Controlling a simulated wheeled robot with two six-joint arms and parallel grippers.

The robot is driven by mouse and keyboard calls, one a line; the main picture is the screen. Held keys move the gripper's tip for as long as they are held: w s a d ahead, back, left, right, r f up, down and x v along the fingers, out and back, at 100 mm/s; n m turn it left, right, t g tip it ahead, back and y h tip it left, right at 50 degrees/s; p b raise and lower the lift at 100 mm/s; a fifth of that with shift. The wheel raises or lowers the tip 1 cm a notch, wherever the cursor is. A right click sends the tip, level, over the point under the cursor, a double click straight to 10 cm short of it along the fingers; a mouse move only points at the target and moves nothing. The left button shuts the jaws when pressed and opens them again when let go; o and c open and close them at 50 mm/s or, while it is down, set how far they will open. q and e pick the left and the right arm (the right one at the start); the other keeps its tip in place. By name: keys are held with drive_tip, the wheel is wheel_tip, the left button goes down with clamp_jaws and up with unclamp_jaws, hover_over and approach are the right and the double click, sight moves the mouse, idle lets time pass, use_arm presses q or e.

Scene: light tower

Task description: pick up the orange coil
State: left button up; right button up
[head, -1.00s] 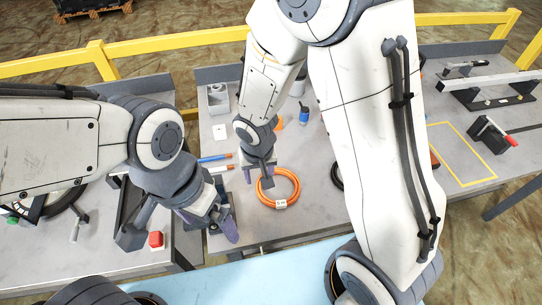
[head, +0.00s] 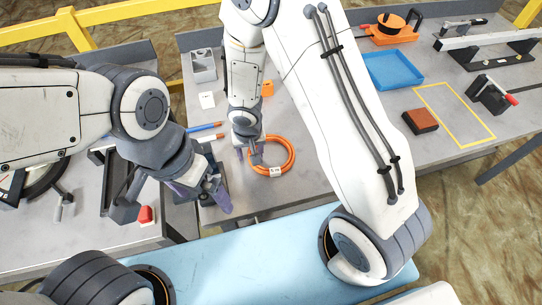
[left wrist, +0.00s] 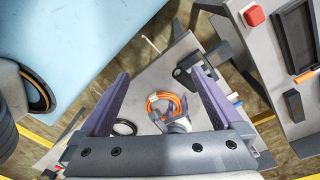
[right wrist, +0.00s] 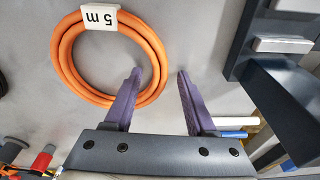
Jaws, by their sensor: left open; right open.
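The orange coil (head: 292,153) lies flat on the grey bench near its front edge, with a white "5 m" tag. In the right wrist view the coil (right wrist: 62,52) fills the left side. My right gripper (right wrist: 160,72) is open over its rim: one finger appears inside the ring, the other outside, and the rim shows between them. The height gap is hard to tell. In the head view the right gripper (head: 250,155) covers the coil's left edge. My left gripper (head: 216,196) is open and empty, left of the coil and nearer to me.
Blue and white-tipped rods (head: 205,127) lie left of the coil. A dark fixture (right wrist: 275,90) stands beside my right gripper. A blue tray (head: 393,70), a brown block (head: 421,121) and a yellow outlined area (head: 455,115) are farther right.

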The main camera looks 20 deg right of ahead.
clamp_jaws()
idle(1.4)
